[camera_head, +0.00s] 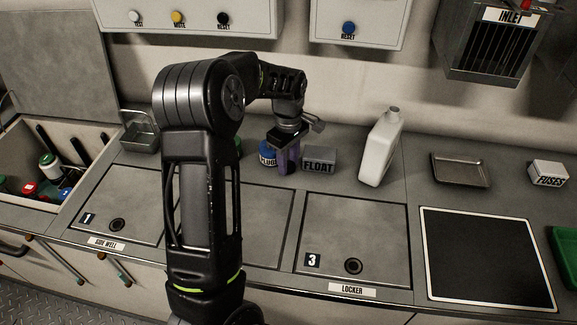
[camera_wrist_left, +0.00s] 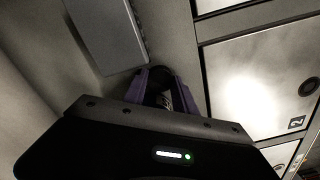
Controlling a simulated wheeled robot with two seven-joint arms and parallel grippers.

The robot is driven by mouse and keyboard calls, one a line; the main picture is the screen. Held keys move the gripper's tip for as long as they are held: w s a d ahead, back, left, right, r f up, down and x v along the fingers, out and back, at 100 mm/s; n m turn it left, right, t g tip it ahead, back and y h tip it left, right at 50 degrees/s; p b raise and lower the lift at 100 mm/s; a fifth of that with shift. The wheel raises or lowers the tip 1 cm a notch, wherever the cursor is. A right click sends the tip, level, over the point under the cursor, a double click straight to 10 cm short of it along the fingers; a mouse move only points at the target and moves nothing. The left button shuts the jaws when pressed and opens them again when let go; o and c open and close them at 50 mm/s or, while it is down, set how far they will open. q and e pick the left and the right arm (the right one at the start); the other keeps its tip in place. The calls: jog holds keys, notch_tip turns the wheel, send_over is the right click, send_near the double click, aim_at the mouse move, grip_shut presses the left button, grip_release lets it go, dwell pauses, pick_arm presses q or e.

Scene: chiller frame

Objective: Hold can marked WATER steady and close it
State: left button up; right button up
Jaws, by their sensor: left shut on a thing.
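My left gripper (camera_head: 287,168) has purple fingers and points down at the back of the grey counter, between a blue can lettered PLUGS and a grey box lettered FLOAT. In the left wrist view the purple fingers (camera_wrist_left: 160,88) are closed around a small dark thing (camera_wrist_left: 162,100), mostly hidden by the gripper body. I cannot read any marking on it. No can marked WATER can be made out in either view. My right gripper is out of view.
The blue can (camera_head: 266,154) is just left of the gripper and the FLOAT box (camera_head: 319,160) just right. A white bottle (camera_head: 380,148), a metal tray (camera_head: 461,171) and a FUSES box (camera_head: 548,173) stand further right. An open well (camera_head: 45,207) with several items lies left.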

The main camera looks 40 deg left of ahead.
aim_at(289, 165)
pick_arm(q)
grip_shut()
notch_tip(289, 165, up, 10)
jog(key=p, duration=0.1)
dwell(0.8)
